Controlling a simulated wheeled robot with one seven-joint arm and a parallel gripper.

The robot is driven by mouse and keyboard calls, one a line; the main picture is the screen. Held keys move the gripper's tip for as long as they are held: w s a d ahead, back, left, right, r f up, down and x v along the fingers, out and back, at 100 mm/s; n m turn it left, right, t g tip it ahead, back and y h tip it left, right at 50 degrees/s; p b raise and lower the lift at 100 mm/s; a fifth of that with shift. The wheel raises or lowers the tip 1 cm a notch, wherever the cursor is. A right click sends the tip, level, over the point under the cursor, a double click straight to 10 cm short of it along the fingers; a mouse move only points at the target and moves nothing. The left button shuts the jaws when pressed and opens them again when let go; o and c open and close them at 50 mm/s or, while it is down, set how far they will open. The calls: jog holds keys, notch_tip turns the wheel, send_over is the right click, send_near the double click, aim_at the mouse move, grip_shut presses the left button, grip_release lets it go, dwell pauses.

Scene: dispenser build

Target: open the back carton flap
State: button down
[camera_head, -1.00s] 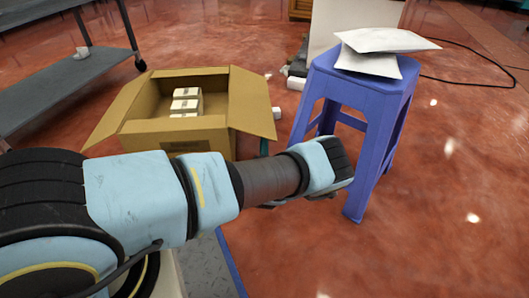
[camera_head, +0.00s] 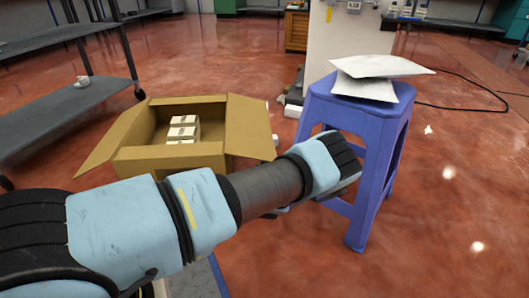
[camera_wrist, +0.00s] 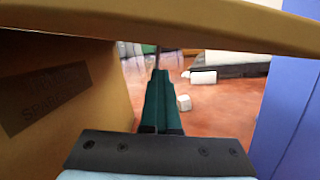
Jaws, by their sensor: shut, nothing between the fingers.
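The brown carton (camera_head: 170,160) stands on the floor, left of centre in the head view. Its left flap (camera_head: 110,138) and right flap (camera_head: 248,130) spread outward. Its back edge is visible, but I cannot tell how the back flap lies. In the wrist view, a carton wall (camera_wrist: 65,95) with a dark label fills the left, and a flap (camera_wrist: 160,22) crosses the top. My gripper (camera_wrist: 160,78) is shut and empty, its dark green fingers pointing forward beside the wall and below that flap. In the head view my arm hides most of it.
Small white boxes (camera_head: 184,128) sit inside the carton. A blue stool (camera_head: 365,130) bearing white packets (camera_head: 375,75) stands close on the right; it also edges the wrist view (camera_wrist: 290,100). A grey shelf (camera_head: 70,105) stands at left. Open floor lies at far right.

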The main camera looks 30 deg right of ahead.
aim_at(269, 140)
jog(key=r+n+p, duration=0.2)
jog(key=p, duration=0.1)
jog(key=d+r+n+y+p, duration=0.1)
jog(key=r+n+p, duration=0.1)
jog(key=r, duration=0.1)
jog(key=shift+s+d+t+y+p, duration=0.2)
jog(key=shift+t+y+p, duration=0.1)
jog(key=shift+t+p, duration=0.1)
jog(key=shift+r+n+y+p, duration=0.4)
jog(key=shift+r+n+p, duration=0.2)
jog(key=shift+n, duration=0.4)
jog(key=shift+f, duration=0.1)
jog(key=shift+s+f, duration=0.1)
jog(key=p+v, duration=0.1)
jog(key=v, duration=0.2)
jog(key=p+v, duration=0.1)
jog(key=v, duration=0.3)
jog(key=p+v, duration=0.1)
jog(key=v, duration=0.2)
jog(key=shift+s+d, duration=0.15)
jog(key=shift+s, duration=0.3)
